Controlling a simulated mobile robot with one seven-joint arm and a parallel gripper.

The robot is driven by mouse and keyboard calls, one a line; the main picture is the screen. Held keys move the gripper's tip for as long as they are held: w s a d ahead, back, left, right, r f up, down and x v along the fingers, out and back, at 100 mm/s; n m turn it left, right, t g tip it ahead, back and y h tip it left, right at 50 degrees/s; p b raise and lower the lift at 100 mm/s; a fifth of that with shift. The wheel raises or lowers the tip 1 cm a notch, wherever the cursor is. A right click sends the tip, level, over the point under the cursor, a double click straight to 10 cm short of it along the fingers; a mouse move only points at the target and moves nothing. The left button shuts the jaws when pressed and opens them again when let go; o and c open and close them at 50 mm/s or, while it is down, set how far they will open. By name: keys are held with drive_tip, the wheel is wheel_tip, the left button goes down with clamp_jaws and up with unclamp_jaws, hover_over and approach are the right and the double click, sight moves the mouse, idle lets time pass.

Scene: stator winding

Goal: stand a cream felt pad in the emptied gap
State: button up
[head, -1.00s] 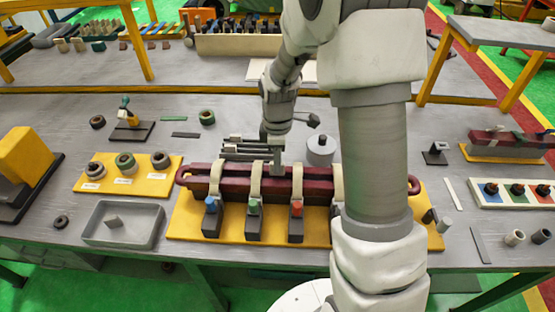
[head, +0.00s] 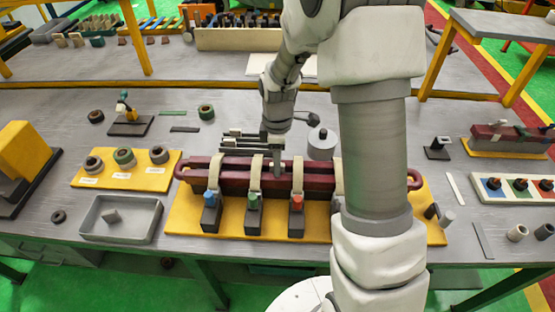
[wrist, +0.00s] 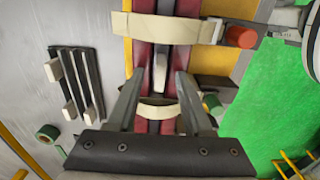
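The dark red coil (head: 230,178) lies lengthwise on a yellow base (head: 180,222), with cream straps across it. A small pale greyish block (head: 277,167) stands in the slot between the coil's two bars, between two straps. It also shows in the wrist view (wrist: 160,70), where it looks grey; I cannot tell surely that it is the felt pad. My gripper (head: 277,152) is just above it. In the wrist view its fingers (wrist: 159,78) are apart, one on each side, without visible contact. Cream pads (wrist: 69,110) sit on a dark slatted rack (wrist: 92,70) behind the coil.
Clamps with blue, green and red (head: 297,202) ends line the coil's front. A grey cylinder (head: 322,145) stands behind the coil. My arm hides the coil's right part.

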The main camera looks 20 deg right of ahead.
wheel_tip(320, 180, up, 18)
drive_tip(key=shift+f, duration=0.25)
idle(0.4)
drive_tip(key=s+r+m+t, duration=0.2)
drive_tip(key=s+r+m, duration=0.1)
drive_tip(key=s+m, duration=0.4)
drive_tip(key=s+r+m+t, duration=0.3)
drive_tip(key=s+m, duration=0.4)
drive_tip(key=s, duration=0.6)
drive_tip(key=shift+s+t, duration=0.2)
drive_tip(key=shift+t, duration=0.1)
drive_tip(key=shift+a, duration=0.1)
idle(1.1)
